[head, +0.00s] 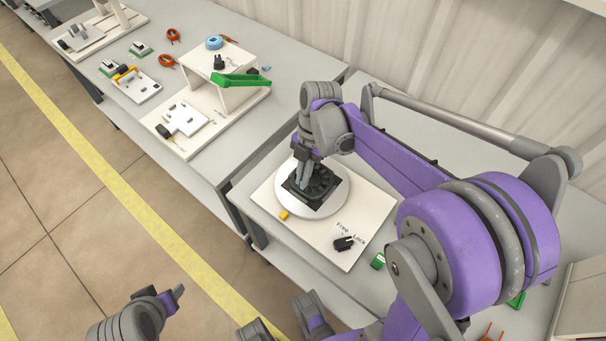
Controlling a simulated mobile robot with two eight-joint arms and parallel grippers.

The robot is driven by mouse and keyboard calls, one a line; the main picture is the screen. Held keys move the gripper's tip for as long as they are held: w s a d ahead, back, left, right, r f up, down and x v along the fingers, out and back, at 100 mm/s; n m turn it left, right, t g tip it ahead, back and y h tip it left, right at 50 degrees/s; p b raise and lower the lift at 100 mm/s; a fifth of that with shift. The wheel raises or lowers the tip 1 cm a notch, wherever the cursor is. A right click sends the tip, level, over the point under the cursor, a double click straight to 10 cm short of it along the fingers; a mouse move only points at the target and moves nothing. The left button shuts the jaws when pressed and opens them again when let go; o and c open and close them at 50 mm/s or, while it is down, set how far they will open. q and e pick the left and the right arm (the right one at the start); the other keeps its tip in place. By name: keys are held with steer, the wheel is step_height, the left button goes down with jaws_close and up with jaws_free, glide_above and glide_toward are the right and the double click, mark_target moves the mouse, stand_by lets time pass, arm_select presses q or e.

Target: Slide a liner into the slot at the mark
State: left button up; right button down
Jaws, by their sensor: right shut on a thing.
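A dark square stator-like part (322,192) with a ring of slots lies on a round white turntable (335,207) on a pale board. My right gripper (304,183) points down over the left part of it, shut on a thin piece, which I take as the liner. The piece is too small and too covered to make out, and I cannot tell whether it is inside a slot. A small yellow block (283,215) sits by the turntable's near left edge and may be the mark. My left gripper (176,293) is low at the left, away from the bench; its opening is unclear.
A black knob (344,243) labelled Free and Lock is on the board (376,212). A green-and-white piece (378,261) lies right of it. The left bench holds a white stand (240,97), a green tray (240,80) and orange rings. My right arm covers much of the right bench.

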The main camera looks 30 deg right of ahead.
steer(key=shift+f, duration=0.3)
steer(key=c, duration=0.9)
jaws_free()
steer(key=shift+r, duration=0.1)
steer(key=p+v, duration=0.3)
steer(key=v, duration=0.1)
steer(key=shift+d+r, duration=0.15)
steer(key=shift+r, duration=0.25)
